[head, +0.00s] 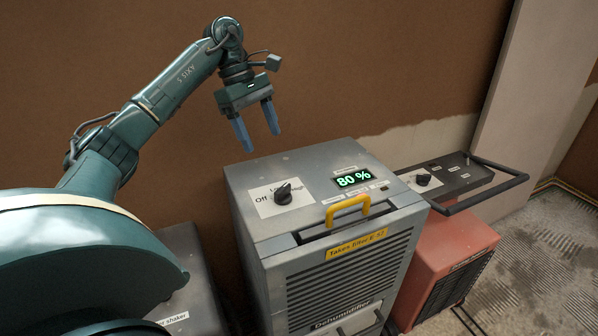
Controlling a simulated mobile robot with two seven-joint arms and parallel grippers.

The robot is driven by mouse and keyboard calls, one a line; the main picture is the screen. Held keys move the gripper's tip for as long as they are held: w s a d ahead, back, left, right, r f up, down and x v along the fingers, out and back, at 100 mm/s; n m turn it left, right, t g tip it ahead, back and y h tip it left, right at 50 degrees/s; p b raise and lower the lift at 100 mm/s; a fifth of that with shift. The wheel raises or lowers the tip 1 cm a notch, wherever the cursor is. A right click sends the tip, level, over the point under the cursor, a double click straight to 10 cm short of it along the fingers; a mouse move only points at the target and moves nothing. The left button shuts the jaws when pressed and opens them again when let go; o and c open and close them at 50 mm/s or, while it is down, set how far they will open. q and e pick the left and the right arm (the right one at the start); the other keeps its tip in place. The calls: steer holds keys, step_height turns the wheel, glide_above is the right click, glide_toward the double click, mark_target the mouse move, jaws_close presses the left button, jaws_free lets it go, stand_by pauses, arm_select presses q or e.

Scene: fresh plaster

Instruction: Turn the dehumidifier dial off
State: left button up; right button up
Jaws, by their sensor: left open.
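The dehumidifier (320,240) is a grey metal cabinet with a label on its front. Its black dial (283,194) sits on a white plate on the left of the top, with "Off" printed to the left of the knob. A green display (354,179) on the top reads 80 %. My left gripper (257,142) is open and empty, fingers pointing down, above and behind the dial and apart from it. My right gripper is not in view.
A yellow handle (347,207) stands up at the dehumidifier's front top edge. A red machine (455,255) with a dark knob and a black push bar (490,185) stands close on the right. A grey box (190,265) stands on the left. A brown wall is behind.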

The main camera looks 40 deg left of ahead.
arm_select(q)
glide_toward(283, 188)
steer(key=f, duration=0.1)
steer(key=x, duration=0.8)
steer(key=shift+d+p, duration=0.2)
steer(key=shift+p, duration=0.1)
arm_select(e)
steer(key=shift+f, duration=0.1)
arm_select(q)
steer(key=c, duration=1)
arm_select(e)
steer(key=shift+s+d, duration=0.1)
